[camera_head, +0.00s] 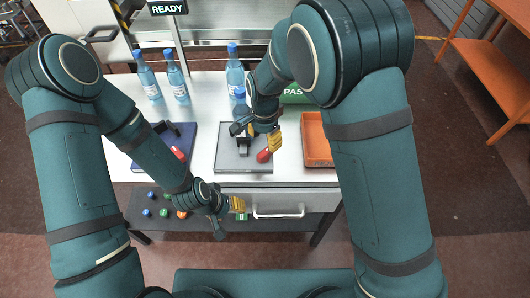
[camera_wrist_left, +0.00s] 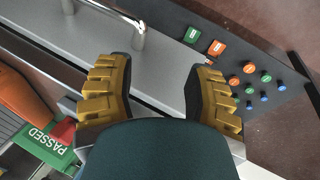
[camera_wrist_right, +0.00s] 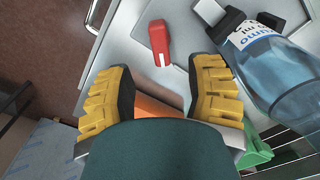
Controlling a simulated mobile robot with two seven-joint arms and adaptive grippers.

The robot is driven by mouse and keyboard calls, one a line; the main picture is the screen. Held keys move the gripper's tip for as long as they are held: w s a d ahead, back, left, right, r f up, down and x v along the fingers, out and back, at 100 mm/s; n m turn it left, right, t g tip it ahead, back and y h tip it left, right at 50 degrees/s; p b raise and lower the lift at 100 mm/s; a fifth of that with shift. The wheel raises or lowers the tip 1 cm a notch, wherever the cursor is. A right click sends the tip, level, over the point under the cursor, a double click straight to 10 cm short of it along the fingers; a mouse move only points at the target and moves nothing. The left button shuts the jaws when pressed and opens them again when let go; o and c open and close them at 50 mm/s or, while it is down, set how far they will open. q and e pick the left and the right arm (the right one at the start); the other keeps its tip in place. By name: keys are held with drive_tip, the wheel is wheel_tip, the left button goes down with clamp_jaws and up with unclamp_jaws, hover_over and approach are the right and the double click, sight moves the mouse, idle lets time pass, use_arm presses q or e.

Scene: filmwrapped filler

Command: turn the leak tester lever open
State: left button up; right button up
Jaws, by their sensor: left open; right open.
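A red lever (camera_head: 263,156) lies on the grey plate-like station (camera_head: 228,160) on the white table. The lever also shows in the right wrist view (camera_wrist_right: 159,42), ahead of the fingers and not between them. A clear blue bottle (camera_wrist_right: 280,75) stands at this station beside a dark bracket, partly hidden by my right arm in the head view. My right gripper (camera_head: 268,142) is open and empty above the station, close to the lever. My left gripper (camera_head: 236,205) is open and empty at the table's front, near the drawer.
A dark blue station (camera_head: 150,160) with another red part (camera_head: 178,153) is at left. Several bottles (camera_head: 175,78) stand behind. An orange tray (camera_head: 317,145) is right of the grey station. A drawer handle (camera_head: 278,213) and a lower shelf with coloured buttons (camera_wrist_left: 249,68) are in front.

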sight(265, 152)
wheel_tip(265, 152, down, 8)
drive_tip(key=shift+r, duration=0.25)
clamp_jaws()
